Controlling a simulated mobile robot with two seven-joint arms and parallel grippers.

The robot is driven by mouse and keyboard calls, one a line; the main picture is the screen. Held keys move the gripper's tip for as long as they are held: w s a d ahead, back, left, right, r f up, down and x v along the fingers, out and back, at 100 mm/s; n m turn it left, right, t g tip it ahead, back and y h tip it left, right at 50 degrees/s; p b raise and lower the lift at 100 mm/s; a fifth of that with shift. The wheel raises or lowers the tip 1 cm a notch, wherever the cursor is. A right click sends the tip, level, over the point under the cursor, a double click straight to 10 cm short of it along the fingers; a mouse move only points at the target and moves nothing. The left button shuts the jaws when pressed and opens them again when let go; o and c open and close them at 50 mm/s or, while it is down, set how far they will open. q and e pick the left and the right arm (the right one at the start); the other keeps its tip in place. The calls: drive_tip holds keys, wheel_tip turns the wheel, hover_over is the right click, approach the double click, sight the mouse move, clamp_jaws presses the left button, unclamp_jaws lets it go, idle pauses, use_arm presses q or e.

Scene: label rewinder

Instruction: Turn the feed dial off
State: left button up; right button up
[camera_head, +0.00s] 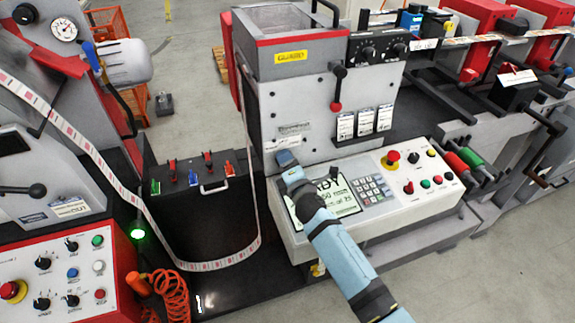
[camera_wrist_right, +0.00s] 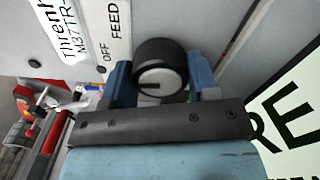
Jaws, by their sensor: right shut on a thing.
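The feed dial (camera_wrist_right: 158,66) is a black round knob with a pale face and a short dark mark toward the left of that face. It shows in the right wrist view beside a white label plate (camera_wrist_right: 112,35) that reads OFF and FEED. My right gripper (camera_wrist_right: 160,76) has one blue finger on each side of the dial and is shut on it. In the head view my right gripper (camera_head: 287,160) is at the left end of the grey control panel and hides the dial. My left gripper is not in view.
A screen (camera_head: 343,198), a keypad (camera_head: 371,188) and a red stop button (camera_head: 390,157) lie to the right on the panel. The grey machine housing (camera_head: 300,100) rises behind. A label web (camera_head: 215,266) loops past a black box at left.

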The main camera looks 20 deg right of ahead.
drive_tip(key=shift+m, duration=0.7)
drive_tip(key=o, duration=0.9)
drive_tip(key=s, duration=0.4)
drive_tip(key=s+b, duration=0.1)
drive_tip(key=s, duration=0.4)
drive_tip(key=s+b, duration=0.1)
drive_tip(key=s, duration=0.4)
drive_tip(key=shift+d, duration=0.25)
drive_tip(key=shift+w, duration=0.1)
